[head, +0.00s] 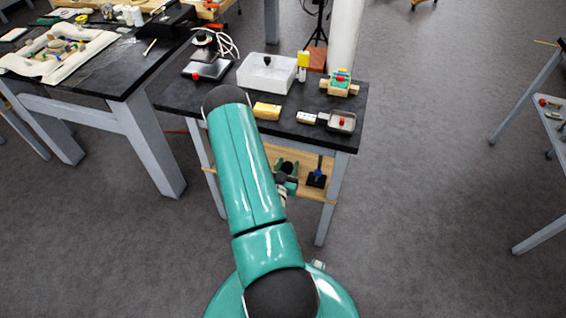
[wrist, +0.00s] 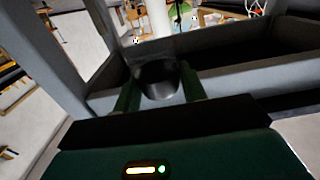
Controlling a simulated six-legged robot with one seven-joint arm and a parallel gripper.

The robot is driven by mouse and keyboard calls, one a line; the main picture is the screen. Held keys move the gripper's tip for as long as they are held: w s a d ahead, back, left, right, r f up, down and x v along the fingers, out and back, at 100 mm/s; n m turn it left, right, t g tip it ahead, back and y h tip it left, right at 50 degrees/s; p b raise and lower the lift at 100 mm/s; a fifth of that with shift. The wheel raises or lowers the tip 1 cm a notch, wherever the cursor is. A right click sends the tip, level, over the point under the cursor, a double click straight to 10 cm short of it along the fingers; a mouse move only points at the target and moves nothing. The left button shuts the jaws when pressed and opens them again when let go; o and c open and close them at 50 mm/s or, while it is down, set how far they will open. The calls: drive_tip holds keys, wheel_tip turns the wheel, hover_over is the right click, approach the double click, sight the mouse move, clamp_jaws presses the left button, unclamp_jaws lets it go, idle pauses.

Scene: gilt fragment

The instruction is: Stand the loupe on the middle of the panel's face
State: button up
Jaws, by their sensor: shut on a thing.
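My gripper (wrist: 158,88) has its two dark green fingers on either side of a dark, round, shiny thing, which looks like the loupe (wrist: 158,78). In the head view my gripper (head: 287,178) is small and partly behind my arm, in front of the near side of the black-topped table. I cannot make out the loupe clearly there. On the left table, a brownish piece with coloured bits, perhaps the panel (head: 56,50), lies inside a pale padded surround (head: 88,51). Its face is too small to read in detail.
The black-topped table (head: 230,101) holds a white tray (head: 266,73), a yellow block (head: 267,111), a small metal dish (head: 342,122) and other items. Its grey leg (head: 328,205) and lower wooden shelf (head: 313,187) are near my gripper. Floor (head: 430,190) is clear to the right.

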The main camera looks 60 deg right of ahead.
drive_tip(key=shift+s+d, duration=0.3)
drive_tip(key=shift+d, duration=0.05)
drive_tip(key=w+d+f, duration=0.2)
drive_tip(key=d+f, duration=0.1)
drive_tip(key=w+d+f, duration=0.2)
drive_tip(key=d+f, duration=0.1)
drive_tip(key=w+d+f, duration=0.2)
drive_tip(key=d, duration=0.2)
drive_tip(key=shift+w+d+f, duration=0.1)
drive_tip(key=shift+w+f, duration=0.15)
drive_tip(key=shift+f, duration=0.15)
drive_tip(key=shift+w+d+f, duration=0.2)
drive_tip(key=shift+d+f, duration=0.15)
drive_tip(key=shift+f, duration=0.1)
drive_tip(key=shift+w+d+f, duration=0.1)
drive_tip(key=shift+f, duration=1.55)
drive_tip(key=o, duration=0.9)
drive_tip(key=shift+f, duration=0.1)
drive_tip(key=shift+o, duration=0.2)
